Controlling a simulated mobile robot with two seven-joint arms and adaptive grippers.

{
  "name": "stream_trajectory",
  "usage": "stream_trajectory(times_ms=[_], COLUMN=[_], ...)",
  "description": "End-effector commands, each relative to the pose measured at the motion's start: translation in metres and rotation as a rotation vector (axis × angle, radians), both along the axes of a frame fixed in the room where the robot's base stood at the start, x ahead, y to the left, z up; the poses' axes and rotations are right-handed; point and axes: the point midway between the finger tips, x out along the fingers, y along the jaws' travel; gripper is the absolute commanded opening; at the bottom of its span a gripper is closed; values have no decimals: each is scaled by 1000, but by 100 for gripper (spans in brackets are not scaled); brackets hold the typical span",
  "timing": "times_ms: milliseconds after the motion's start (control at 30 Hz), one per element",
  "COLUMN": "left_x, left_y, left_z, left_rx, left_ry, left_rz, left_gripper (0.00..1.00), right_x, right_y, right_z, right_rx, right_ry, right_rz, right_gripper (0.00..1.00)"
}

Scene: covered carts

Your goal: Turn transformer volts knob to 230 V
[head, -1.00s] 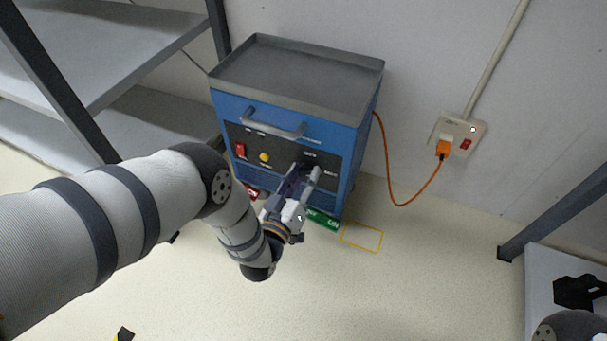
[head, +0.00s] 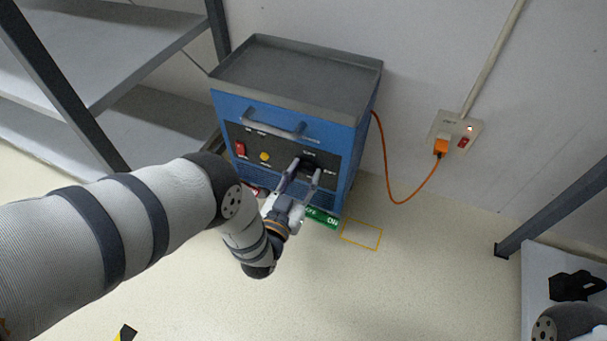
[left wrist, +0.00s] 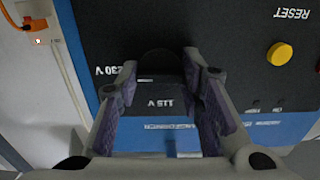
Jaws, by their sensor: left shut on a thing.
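The transformer is a blue cabinet (head: 232,107) with a dark front panel, standing by the wall. Its volts knob (left wrist: 160,64) is a dark round knob in the left wrist view, with its pointer not clear to me. The upside-down label 230 V (left wrist: 112,70) is left of the knob, and 115 V (left wrist: 160,103) is below it. My left gripper (head: 307,168) reaches the panel's right part; in the left wrist view its purple-padded fingers (left wrist: 166,70) are shut on the knob, one on each side. My right gripper is not in view.
A yellow reset button (left wrist: 280,54) and a red switch (head: 240,149) are on the same panel. A handle (head: 275,127) juts out above. An orange cable (head: 390,185) runs to a wall socket (head: 456,132). Shelves stand on both sides; the floor in front is mostly clear.

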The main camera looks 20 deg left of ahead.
Motion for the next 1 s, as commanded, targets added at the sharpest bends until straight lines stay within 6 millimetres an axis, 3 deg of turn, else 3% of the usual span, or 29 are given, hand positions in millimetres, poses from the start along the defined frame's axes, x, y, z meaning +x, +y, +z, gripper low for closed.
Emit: stream_trajectory(times_ms=[367, 400, 467, 767, 867, 1000], left_x=[-1, -1, -1, -2, -16, -54], left_y=[-1, -1, 0, 0, 0, 2], left_z=[-1, -1, -1, -1, -2, -2], left_rx=[5, 5, 5, 4, 3, 3], left_ry=[4, 4, 3, 2, 5, 8], left_rz=[-2, -2, -2, -1, -1, -1], left_gripper=[6, 43, 53, 53, 53, 53], right_x=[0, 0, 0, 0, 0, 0], right_y=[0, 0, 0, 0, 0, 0], right_z=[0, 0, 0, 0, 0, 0], right_rx=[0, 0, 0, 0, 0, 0], right_ry=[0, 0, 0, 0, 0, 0], right_rz=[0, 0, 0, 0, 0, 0], right_gripper=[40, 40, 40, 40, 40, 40])
